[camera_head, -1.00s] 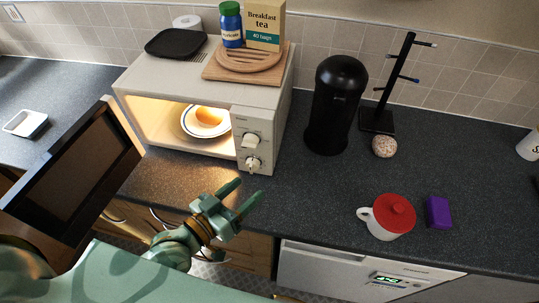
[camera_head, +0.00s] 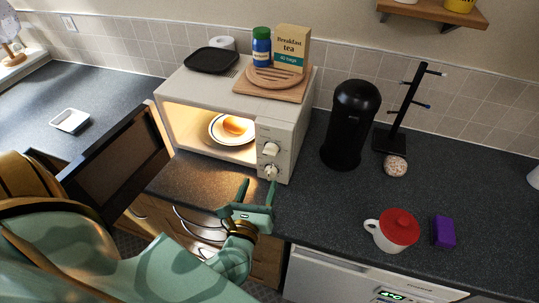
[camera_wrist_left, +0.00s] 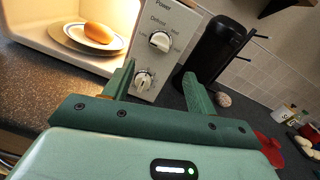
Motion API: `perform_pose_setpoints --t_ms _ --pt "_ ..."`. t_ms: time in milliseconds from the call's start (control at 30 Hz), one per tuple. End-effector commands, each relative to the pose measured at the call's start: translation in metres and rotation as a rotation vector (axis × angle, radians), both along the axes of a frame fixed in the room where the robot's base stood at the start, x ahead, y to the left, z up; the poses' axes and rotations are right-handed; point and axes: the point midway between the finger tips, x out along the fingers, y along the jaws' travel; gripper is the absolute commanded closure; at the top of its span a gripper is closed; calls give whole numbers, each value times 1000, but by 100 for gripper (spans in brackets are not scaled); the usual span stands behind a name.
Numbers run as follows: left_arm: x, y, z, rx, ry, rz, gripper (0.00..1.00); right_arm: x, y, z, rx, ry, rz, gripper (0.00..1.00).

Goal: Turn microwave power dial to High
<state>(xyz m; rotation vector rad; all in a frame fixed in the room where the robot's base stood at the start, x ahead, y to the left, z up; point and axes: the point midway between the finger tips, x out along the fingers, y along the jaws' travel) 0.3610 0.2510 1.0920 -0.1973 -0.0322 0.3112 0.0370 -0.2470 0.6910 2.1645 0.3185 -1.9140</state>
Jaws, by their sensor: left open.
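The cream microwave (camera_head: 205,90) stands on the counter with its door (camera_head: 115,165) swung open to the left. On its control panel, the power dial (camera_head: 271,149) is the upper white knob. It also shows in the left wrist view (camera_wrist_left: 160,41) under the word Power, with small setting labels around it; I cannot tell its setting. A second knob (camera_wrist_left: 145,79) sits below it. My left gripper (camera_head: 258,184) is open and empty in front of the panel, its fingers pointing up toward the lower knob, apart from the power dial. My right gripper is out of view.
A plate (camera_head: 216,138) with a bun (camera_head: 235,126) is inside the lit microwave. A board (camera_head: 245,86), tea box (camera_head: 291,48) and blue jar (camera_head: 261,52) are on top. A black canister (camera_head: 350,125) stands close to the right. A red-lidded mug (camera_head: 392,230) is farther right.

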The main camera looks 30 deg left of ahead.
Motion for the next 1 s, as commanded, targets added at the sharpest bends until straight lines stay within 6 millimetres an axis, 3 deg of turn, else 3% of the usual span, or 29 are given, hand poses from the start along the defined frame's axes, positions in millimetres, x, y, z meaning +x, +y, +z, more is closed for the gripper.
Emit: perform_pose_setpoints --t_ms 200,400,600,867,1000 --pt "55 17 3 3 -3 1 43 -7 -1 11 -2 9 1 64" --pt "89 28 1 3 0 -2 43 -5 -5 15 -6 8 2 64" --pt "102 32 1 2 -1 -2 43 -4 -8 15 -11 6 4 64" --pt "103 33 0 3 1 -2 43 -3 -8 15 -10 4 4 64" --pt "103 33 0 3 1 -2 82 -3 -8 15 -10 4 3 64"
